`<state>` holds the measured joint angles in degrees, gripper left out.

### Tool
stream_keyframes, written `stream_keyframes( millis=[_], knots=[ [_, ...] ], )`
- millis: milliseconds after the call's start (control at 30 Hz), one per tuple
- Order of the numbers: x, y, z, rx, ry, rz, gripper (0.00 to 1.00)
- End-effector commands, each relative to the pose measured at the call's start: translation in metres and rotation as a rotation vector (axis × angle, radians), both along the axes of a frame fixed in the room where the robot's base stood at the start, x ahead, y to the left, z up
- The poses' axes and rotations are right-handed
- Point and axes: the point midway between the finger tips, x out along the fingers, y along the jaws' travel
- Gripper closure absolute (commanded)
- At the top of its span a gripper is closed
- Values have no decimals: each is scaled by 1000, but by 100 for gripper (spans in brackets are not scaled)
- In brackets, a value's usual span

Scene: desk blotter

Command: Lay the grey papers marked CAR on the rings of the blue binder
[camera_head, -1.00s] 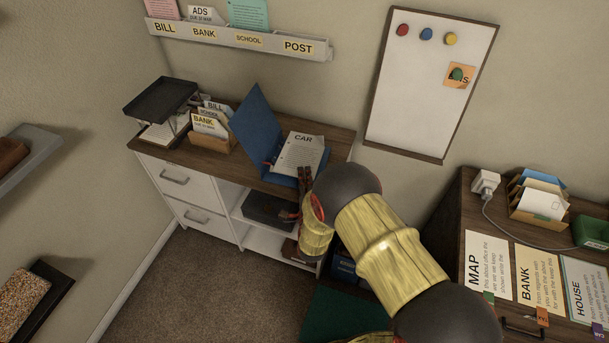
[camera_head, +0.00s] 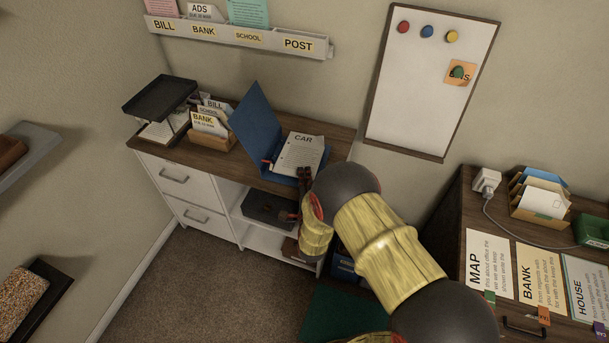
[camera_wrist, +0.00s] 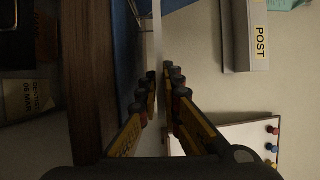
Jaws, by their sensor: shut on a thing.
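The grey papers marked CAR (camera_head: 300,152) are over the open blue binder on the cabinet top. My gripper (camera_head: 304,174) is shut on their near edge. In the wrist view the papers (camera_wrist: 157,40) show edge-on as a thin pale strip between the fingers of my gripper (camera_wrist: 160,88). The blue binder (camera_head: 257,125) has its cover standing up at the left, and a small red part shows by its spine. The rings are mostly hidden by the papers, so I cannot tell whether the sheets rest on them.
A sorter (camera_head: 212,138) with papers marked BANK and a black tray (camera_head: 160,97) stand left of the binder. A wall rack (camera_head: 240,38) hangs above. The cabinet's open shelf (camera_head: 240,225) lies below. A desk (camera_head: 508,240) with several papers is at right.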

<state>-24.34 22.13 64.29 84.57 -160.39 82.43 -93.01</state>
Motion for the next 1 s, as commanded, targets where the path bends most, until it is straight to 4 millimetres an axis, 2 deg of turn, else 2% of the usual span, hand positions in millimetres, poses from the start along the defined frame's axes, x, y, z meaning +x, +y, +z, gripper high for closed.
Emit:
stream_keyframes(
  millis=[600,633,1000],
  knots=[
    [0,0,-15,0,0,0,100],
    [0,0,-14,0,-1,0,92],
    [0,0,-15,0,3,0,72]
  ],
)
